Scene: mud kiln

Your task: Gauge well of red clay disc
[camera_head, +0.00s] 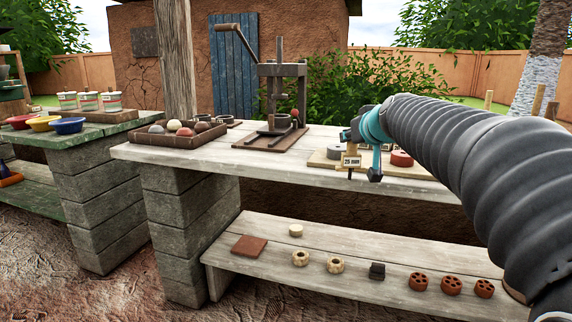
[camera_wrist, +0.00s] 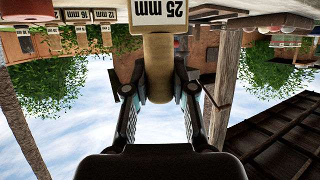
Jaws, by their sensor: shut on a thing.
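My gripper (camera_head: 362,150) is shut on the pale wooden handle of a gauge with a white "25 mm" label (camera_head: 351,161). In the wrist view, the handle of this gauge (camera_wrist: 159,70) stands between the two black fingers of my gripper (camera_wrist: 158,88). A thin dark pin shows below the label in the head view. The red clay disc (camera_head: 401,158) lies on a wooden board (camera_head: 405,172) on the bench, right of the gauge and apart from it in the picture. Its well cannot be made out from here. A paler disc (camera_head: 336,152) lies on the board to the left.
A press (camera_head: 283,75) and a tray of clay balls (camera_head: 160,138) stand on the bench (camera_head: 215,160) to the left. In the wrist view, labels "16 mm" (camera_wrist: 80,15) and "12 mm" (camera_wrist: 106,15) show. The lower shelf (camera_head: 270,265) holds several small clay pieces.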

